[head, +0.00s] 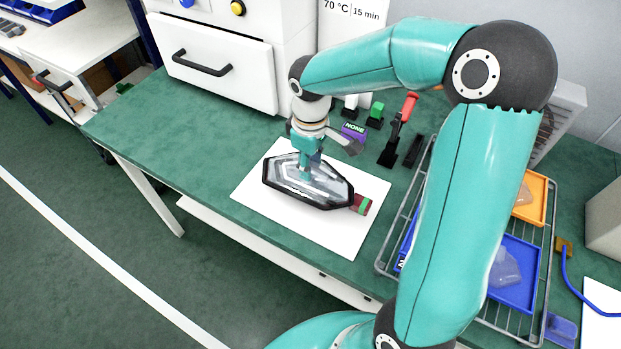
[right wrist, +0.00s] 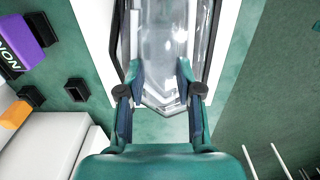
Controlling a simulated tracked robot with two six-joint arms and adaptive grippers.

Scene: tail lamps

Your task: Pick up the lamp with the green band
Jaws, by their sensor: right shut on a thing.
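The lamp (head: 283,178) has a clear, faceted lens in a black rim. At its right end is a dark red plug with a green band (head: 361,204). The lamp is over the white sheet (head: 345,240) on the green bench; I cannot tell whether it touches the sheet. My right gripper (head: 308,166) comes down from above and is shut on the lamp. In the right wrist view the lens (right wrist: 160,40) sits between the two fingers (right wrist: 160,85); the banded end is out of that picture. My left gripper is not in view.
A white cabinet (head: 215,65) stands behind. A wire rack with a blue tray (head: 521,291) and an orange tray (head: 541,193) lies right.

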